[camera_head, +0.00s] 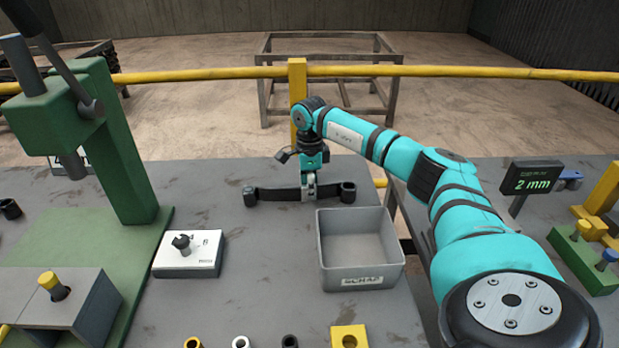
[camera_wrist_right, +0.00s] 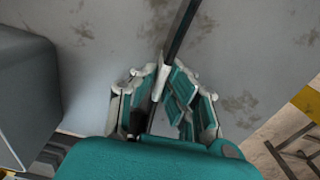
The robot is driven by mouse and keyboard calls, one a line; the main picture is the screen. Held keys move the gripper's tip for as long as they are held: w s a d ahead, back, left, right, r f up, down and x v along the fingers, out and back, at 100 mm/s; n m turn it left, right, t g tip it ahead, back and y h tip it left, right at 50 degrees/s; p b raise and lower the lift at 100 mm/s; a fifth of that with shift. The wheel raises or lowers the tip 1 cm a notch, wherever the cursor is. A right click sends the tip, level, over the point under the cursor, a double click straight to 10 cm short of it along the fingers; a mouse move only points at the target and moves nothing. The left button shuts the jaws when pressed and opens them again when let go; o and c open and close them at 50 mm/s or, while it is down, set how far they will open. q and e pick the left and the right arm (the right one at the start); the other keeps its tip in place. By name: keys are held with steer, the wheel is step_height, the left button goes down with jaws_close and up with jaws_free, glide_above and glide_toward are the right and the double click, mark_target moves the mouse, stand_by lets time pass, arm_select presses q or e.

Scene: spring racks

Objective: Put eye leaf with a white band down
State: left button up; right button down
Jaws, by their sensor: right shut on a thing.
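The eye leaf (camera_head: 272,194) is a dark, slightly curved bar with a round eye at each end. It lies crosswise near the far edge of the grey table, behind the grey bin. My right gripper (camera_head: 309,184) points down and is shut on the leaf's middle. A white band (camera_wrist_right: 160,82) shows on the bar between the fingers in the right wrist view, where the dark leaf (camera_wrist_right: 182,32) runs up and away. Whether the leaf touches the table or hangs just above it, I cannot tell. My left gripper is out of view.
A grey scrap bin (camera_head: 362,281) stands just in front of the leaf. A green press (camera_head: 125,165) and a white block with a black knob (camera_head: 187,264) are at left. A yellow rail (camera_head: 200,75) runs behind. A 2 mm display (camera_head: 533,178) stands at right. Table left of the leaf is clear.

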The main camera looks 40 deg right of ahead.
steer(key=shift+f, duration=0.1)
steer(key=c, duration=1.4)
jaws_free()
steer(key=shift+c, duration=0.2)
step_height(320, 180, up, 12)
steer(key=b, duration=0.1)
